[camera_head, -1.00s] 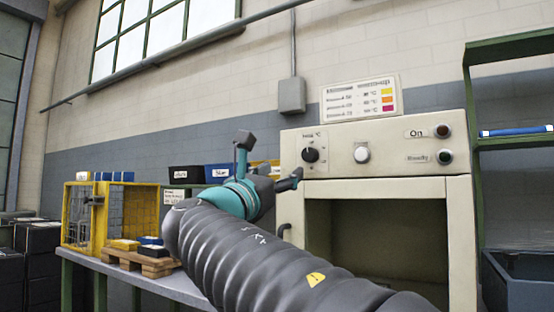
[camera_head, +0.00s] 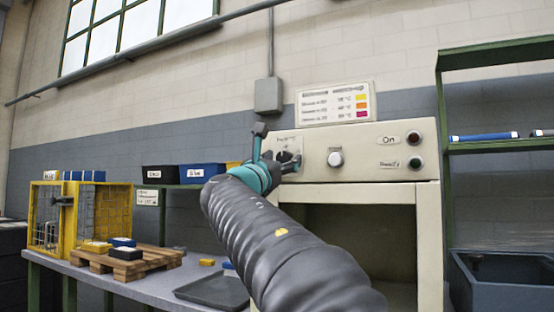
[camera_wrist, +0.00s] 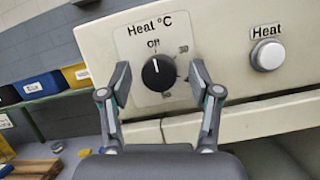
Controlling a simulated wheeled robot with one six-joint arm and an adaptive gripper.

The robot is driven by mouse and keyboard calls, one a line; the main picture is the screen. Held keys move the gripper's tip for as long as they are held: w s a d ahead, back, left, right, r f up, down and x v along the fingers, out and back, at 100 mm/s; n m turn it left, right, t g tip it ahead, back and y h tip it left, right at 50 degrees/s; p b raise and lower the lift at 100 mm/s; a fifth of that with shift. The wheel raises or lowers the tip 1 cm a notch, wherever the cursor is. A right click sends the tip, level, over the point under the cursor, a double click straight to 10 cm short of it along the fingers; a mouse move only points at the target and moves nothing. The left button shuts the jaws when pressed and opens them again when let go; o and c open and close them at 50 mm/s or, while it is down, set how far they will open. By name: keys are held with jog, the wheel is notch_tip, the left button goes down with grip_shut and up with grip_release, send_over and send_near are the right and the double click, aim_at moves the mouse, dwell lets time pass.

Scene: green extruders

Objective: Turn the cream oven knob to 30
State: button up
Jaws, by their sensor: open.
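The cream oven (camera_head: 365,158) has a black heat knob (camera_wrist: 158,72) on its front panel. In the wrist view the knob's white pointer line aims up toward "Off" on the "Heat °C" dial (camera_wrist: 135,50). A "30" mark (camera_wrist: 183,48) sits to the upper right of the knob. My gripper (camera_wrist: 160,84) is open, with one finger on each side of the dial in the picture. I cannot tell whether it touches the knob. In the head view my gripper (camera_head: 288,163) is at the panel's left end and mostly hides the knob.
A silver heat button (camera_wrist: 268,54) is right of the dial. Further right are a red lamp (camera_head: 413,138) and a dark green lamp (camera_head: 415,162). A bench with a yellow cage (camera_head: 78,215), wooden pallet (camera_head: 125,262) and black tray (camera_head: 213,290) is at left.

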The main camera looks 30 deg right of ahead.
jog(key=c, duration=1.1)
jog(key=shift+c, duration=0.2)
jog(key=shift+m+g+h, duration=0.3)
jog(key=shift+m, duration=0.3)
jog(key=m+g, duration=0.1)
jog(key=m, duration=0.1)
jog(key=shift+w+m+b, duration=0.1)
jog(key=shift+m+b, duration=0.2)
jog(key=shift+m, duration=0.1)
jog(key=m+g+h, duration=0.1)
jog(key=m+g, duration=0.1)
jog(key=m, duration=0.1)
jog(key=shift+a+m, duration=0.1)
jog(key=shift+m, duration=0.3)
jog(key=m+g+p, duration=0.1)
jog(key=m+g, duration=0.1)
jog(key=m, duration=0.2)
jog(key=shift+r, duration=0.1)
jog(key=shift+m+g+p, duration=0.8)
jog(key=shift+m, duration=1.2)
